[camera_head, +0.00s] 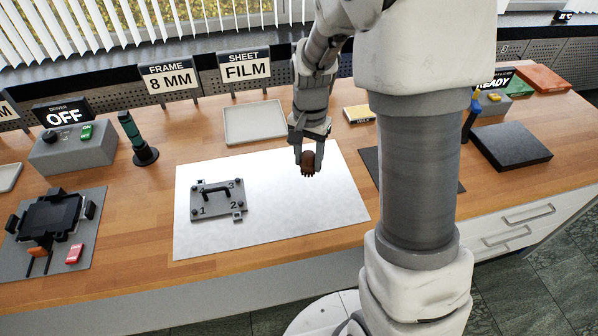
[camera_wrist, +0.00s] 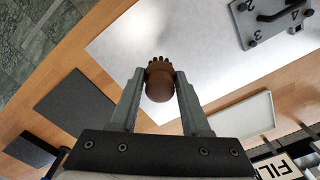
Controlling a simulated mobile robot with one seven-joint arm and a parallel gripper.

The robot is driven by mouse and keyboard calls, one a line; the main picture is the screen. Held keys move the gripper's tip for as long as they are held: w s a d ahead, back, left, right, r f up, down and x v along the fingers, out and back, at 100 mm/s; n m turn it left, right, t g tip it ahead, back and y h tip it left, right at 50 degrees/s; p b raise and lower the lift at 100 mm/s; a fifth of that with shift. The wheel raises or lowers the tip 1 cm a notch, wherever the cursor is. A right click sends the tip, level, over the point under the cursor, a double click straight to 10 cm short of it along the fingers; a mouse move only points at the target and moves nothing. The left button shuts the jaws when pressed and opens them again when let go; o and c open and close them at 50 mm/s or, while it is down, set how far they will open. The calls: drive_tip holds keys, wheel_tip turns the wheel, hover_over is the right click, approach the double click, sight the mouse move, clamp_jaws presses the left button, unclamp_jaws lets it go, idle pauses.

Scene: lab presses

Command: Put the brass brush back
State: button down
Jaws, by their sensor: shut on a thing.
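My gripper (camera_head: 309,158) is shut on the brass brush (camera_head: 308,163), a small brown rounded piece with dark bristle tips. In the head view it hangs above the right part of the white sheet (camera_head: 330,205), bristles pointing down. In the wrist view the brush (camera_wrist: 159,84) sits between the two fingers of my gripper (camera_wrist: 160,82), its rounded brown end towards the camera and the bristles beyond. Its height above the sheet is hard to tell.
A grey numbered plate (camera_head: 219,199) with a black handle lies on the white sheet's left. An empty pale tray (camera_head: 254,122) stands behind, by the "SHEET FILM" sign (camera_head: 244,69). A dark mat (camera_head: 372,165) lies right of the sheet, partly behind my body. A black slab (camera_head: 510,146) is farther right.

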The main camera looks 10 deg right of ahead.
drive_tip(key=m, duration=0.6)
drive_tip(key=shift+s+d+f, duration=0.1)
drive_tip(key=shift+s+f, duration=0.2)
drive_tip(key=m, duration=0.4)
drive_tip(key=shift+s+d+f+b, duration=0.1)
drive_tip(key=shift+s+b, duration=0.05)
drive_tip(key=shift+b, duration=0.25)
drive_tip(key=shift+f, duration=0.15)
drive_tip(key=w+f, duration=0.2)
drive_tip(key=w, duration=0.2)
drive_tip(key=w+f, duration=0.2)
drive_tip(key=w, duration=0.1)
drive_tip(key=w+f+p, duration=0.1)
drive_tip(key=w+f, duration=0.1)
drive_tip(key=w, duration=0.2)
drive_tip(key=shift+w+a+f, duration=0.3)
drive_tip(key=shift+a+f, duration=0.05)
drive_tip(key=shift+f, duration=2.15)
drive_tip(key=shift+c, duration=1.8)
unclamp_jaws()
